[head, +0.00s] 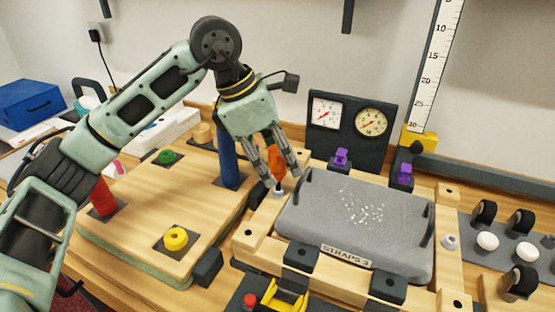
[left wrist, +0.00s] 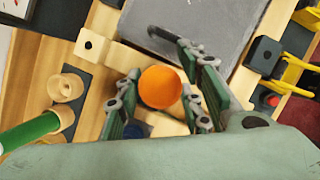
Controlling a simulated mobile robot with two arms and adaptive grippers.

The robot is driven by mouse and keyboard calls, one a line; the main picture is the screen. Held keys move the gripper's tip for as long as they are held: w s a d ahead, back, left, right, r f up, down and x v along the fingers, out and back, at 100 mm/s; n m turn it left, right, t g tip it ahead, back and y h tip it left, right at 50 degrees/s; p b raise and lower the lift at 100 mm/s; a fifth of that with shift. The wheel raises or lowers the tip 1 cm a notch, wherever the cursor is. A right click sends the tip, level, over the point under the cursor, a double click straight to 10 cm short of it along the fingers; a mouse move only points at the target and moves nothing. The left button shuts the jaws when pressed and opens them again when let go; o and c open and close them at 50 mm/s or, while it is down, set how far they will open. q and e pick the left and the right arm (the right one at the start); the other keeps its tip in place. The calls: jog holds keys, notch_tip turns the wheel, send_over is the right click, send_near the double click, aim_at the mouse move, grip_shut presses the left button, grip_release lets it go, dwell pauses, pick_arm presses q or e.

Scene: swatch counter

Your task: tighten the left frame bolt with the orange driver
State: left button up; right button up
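The orange driver (head: 275,160) stands roughly upright at the left end of the wooden frame. My left gripper (head: 277,175) has its fingers around the handle and appears shut on it. The left frame bolt (head: 278,193) is a pale collar directly below the driver; whether the tip is seated in it is hard to tell. In the left wrist view the round orange handle end (left wrist: 160,87) sits between the fingers (left wrist: 165,100) and hides the bolt. A similar pale bolt (head: 449,242) is at the frame's right side. My right gripper is not seen.
A grey tray (head: 310,225) labelled "STRAPS 3" lies right beside the driver. A blue cylinder (head: 229,160) stands close on the left, on a wooden board with red, green and yellow pieces. Gauges (head: 350,130) stand behind. Black clamps (head: 300,255) line the front.

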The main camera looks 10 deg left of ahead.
pick_arm(q)
jog(key=n+t+b, duration=0.1)
jog(key=n, duration=0.2)
jog(key=shift+f+y, duration=0.1)
jog(key=shift+y, duration=0.2)
jog(key=n+t+b, duration=0.1)
jog(key=n, duration=0.1)
jog(key=shift+n+y, duration=0.4)
jog(key=n+y+b, duration=0.1)
jog(key=n, duration=0.2)
jog(key=n+t+y+b, duration=0.1)
jog(key=n, duration=0.3)
jog(key=shift+s+y, duration=0.1)
jog(key=shift+y, duration=0.2)
jog(key=shift+n+y+b, duration=0.3)
jog(key=shift+n, duration=0.6)
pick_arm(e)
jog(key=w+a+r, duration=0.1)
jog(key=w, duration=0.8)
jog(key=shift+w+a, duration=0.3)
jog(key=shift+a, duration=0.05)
pick_arm(q)
jog(key=shift+c, duration=0.4)
